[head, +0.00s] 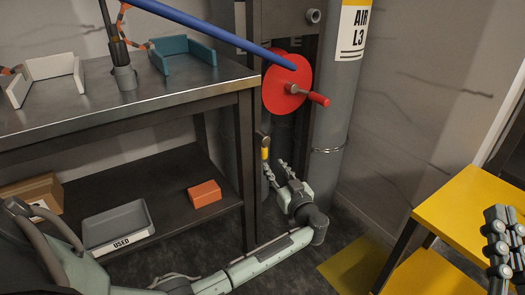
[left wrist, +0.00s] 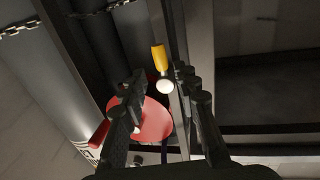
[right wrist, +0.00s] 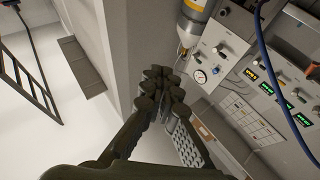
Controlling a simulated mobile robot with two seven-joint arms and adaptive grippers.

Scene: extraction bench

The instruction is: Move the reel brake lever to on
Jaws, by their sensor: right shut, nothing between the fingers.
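The reel brake lever shows a yellow sleeve (head: 265,153) below the red reel disc (head: 278,88) in the head view. In the left wrist view the lever (left wrist: 158,57) is a yellow grip with a pale round end, in the gap between my fingers. My left gripper (head: 273,166) is open at the lever, with one finger on each side in the left wrist view (left wrist: 159,80); I cannot tell whether either touches it. The on and off marks are not readable. My right gripper (head: 496,226) is shut and empty at the right edge, away from the reel.
A metal bench (head: 190,84) with a lower shelf stands left of the reel. A grey pipe (head: 336,125) marked AIR L3 rises at its right. A blue bar (head: 215,32) crosses before the disc. A yellow table (head: 475,200) stands at the right.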

